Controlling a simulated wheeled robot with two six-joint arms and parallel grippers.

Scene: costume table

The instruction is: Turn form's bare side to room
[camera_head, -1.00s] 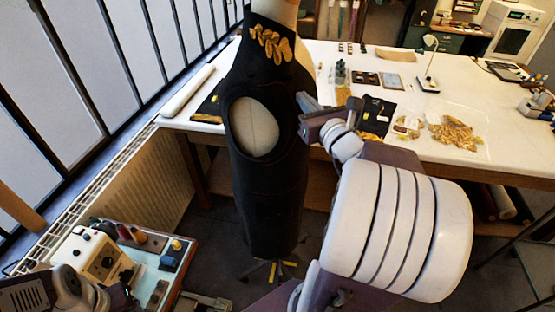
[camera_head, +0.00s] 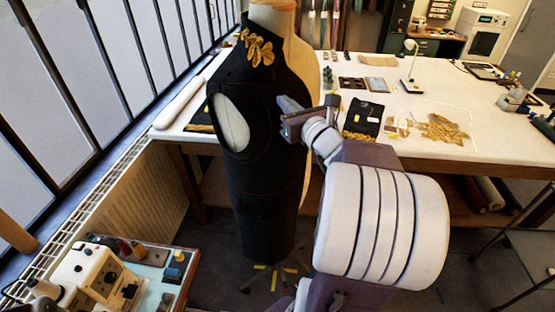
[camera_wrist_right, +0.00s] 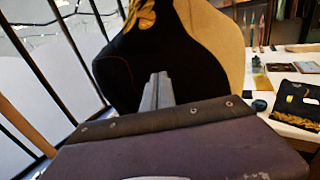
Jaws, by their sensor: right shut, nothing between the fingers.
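The dress form (camera_head: 262,180) stands upright on a footed base (camera_head: 268,275). Black cloth with gold leaf trim (camera_head: 257,47) covers its left and front. Its bare beige side (camera_head: 301,75) shows along the right edge. The beige oval in the armhole (camera_head: 232,122) faces left. My right gripper (camera_head: 283,104) is shut and empty, at the right part of the black front; I cannot tell whether it touches. In the right wrist view, its closed fingers (camera_wrist_right: 157,92) point at the black cloth, with the beige side (camera_wrist_right: 215,40) beyond to the right. My left gripper is not in view.
A long white worktable (camera_head: 440,140) stands behind the form, with a black cloth piece (camera_head: 363,118), gold trim (camera_head: 443,128) and a lamp (camera_head: 410,60). A small table with a sewing machine (camera_head: 95,275) stands at lower left. Windows line the left.

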